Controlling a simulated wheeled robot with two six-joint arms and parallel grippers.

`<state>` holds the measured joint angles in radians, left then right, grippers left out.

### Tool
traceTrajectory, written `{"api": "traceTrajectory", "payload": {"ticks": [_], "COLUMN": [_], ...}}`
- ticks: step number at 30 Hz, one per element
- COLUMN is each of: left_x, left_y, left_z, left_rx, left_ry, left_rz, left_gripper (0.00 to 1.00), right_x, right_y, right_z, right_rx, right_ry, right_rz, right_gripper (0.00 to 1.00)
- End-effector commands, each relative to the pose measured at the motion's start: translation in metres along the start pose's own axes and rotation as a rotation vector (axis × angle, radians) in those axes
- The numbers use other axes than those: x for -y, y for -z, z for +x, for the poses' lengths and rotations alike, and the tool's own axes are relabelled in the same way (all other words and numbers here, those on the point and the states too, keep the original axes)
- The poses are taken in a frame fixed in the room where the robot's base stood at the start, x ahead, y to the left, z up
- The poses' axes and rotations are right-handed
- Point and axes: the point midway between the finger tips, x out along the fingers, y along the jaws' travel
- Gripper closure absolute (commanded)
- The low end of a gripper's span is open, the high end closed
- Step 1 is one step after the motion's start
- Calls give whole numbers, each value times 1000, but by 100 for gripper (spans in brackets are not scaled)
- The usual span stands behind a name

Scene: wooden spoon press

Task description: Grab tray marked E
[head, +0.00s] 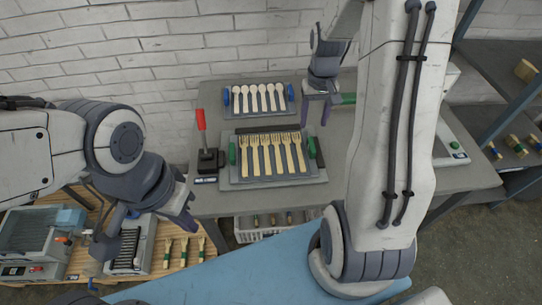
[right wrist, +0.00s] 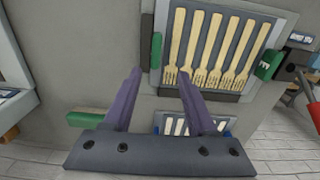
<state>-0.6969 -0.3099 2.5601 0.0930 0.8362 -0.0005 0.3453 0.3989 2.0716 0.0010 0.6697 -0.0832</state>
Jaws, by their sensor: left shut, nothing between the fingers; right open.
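No letter E is readable on any tray. A grey tray (head: 230,178) holding wooden forks, with green handles at both sides, lies mid-table; it also shows at the top of the right wrist view (right wrist: 210,14). A smaller tray (head: 258,113) with blue handles and wooden spoons lies behind it, partly hidden by my gripper in the right wrist view. My right gripper (head: 315,118) is open and empty, pointing down above the table just right of the spoon tray; its fingers also show in the right wrist view (right wrist: 160,95). My left gripper (head: 183,212) is shut and empty, left of the table.
A press with a red lever (head: 201,121) stands left of the fork tray. A green handle (head: 348,98) shows right of my right gripper, its tray mostly hidden by my arm. A white crate (head: 245,234) sits below the table. Shelves (head: 500,80) stand right.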

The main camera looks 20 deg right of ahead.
Motion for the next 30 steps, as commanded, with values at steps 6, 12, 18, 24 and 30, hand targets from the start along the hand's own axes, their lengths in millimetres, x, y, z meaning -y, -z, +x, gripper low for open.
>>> {"api": "traceTrajectory", "payload": {"ticks": [6, 12, 18, 24, 30], "left_x": [0, 0, 0, -1, -1], "left_y": [0, 0, 0, 1, 0], "left_z": [0, -1, -6, -9, -9], "left_rx": [-1, 0, 0, 0, 0], "left_ry": [0, 0, 0, 0, 0], "left_rz": [0, 0, 0, 0, 0], "left_gripper": [100, 100, 100, 100, 100], "right_x": [-8, -8, -8, -8, -8], "right_y": [1, 1, -3, -3, -2], "right_z": [33, 54, 74, 102, 108], "right_rx": [6, 4, 7, 4, 0], "right_ry": [0, 0, 0, 0, -1], "right_rz": [17, 17, 17, 17, 17], "right_gripper": [43, 43, 43, 43, 43]}}
